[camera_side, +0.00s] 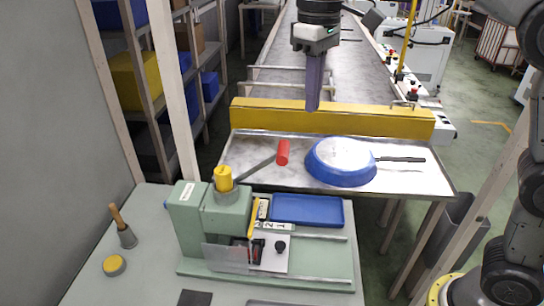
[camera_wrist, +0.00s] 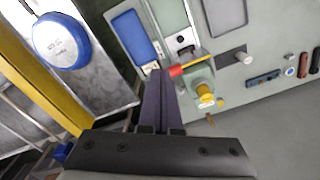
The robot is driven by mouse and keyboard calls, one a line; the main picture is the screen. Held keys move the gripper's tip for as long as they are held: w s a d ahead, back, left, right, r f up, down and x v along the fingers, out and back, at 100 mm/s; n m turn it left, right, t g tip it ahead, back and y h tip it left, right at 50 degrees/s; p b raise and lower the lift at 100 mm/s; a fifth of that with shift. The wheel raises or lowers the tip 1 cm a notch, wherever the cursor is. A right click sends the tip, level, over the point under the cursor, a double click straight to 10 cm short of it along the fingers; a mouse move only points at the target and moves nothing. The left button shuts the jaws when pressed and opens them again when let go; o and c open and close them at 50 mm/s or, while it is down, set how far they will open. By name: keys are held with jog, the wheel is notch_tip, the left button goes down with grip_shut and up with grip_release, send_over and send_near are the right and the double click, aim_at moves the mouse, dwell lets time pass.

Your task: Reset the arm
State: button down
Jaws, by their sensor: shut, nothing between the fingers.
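My gripper (camera_side: 314,107) hangs pointing down above the yellow barrier at the conveyor's near end. Its two fingers are together and hold nothing. In the wrist view the closed fingers (camera_wrist: 157,74) reach up from the lower middle. The gripper is clear of the blue pan (camera_side: 340,162), which lies on the metal end table to the lower right with its pale round face up and its dark handle pointing right. The pan also shows at the upper left of the wrist view (camera_wrist: 60,42).
A green press (camera_side: 208,220) with a yellow knob and a red-gripped lever (camera_side: 283,152) stands on the near bench. A blue tray (camera_side: 308,210) lies beside it. The yellow barrier (camera_side: 330,118) crosses below my gripper. Shelves (camera_side: 160,90) stand left; a wooden-handled stamp (camera_side: 124,230) stands on the bench.

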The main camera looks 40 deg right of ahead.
jog(key=s+d+r+m+t, duration=0.25)
jog(key=s+d, duration=0.55)
jog(key=s, duration=0.5)
jog(key=s+d+f+t, duration=0.1)
jog(key=s+f, duration=0.3)
jog(key=f, duration=0.3)
jog(key=s+d+f+t, duration=0.2)
jog(key=s+f, duration=0.2)
jog(key=f, duration=0.4)
jog(key=shift+s, duration=0.2)
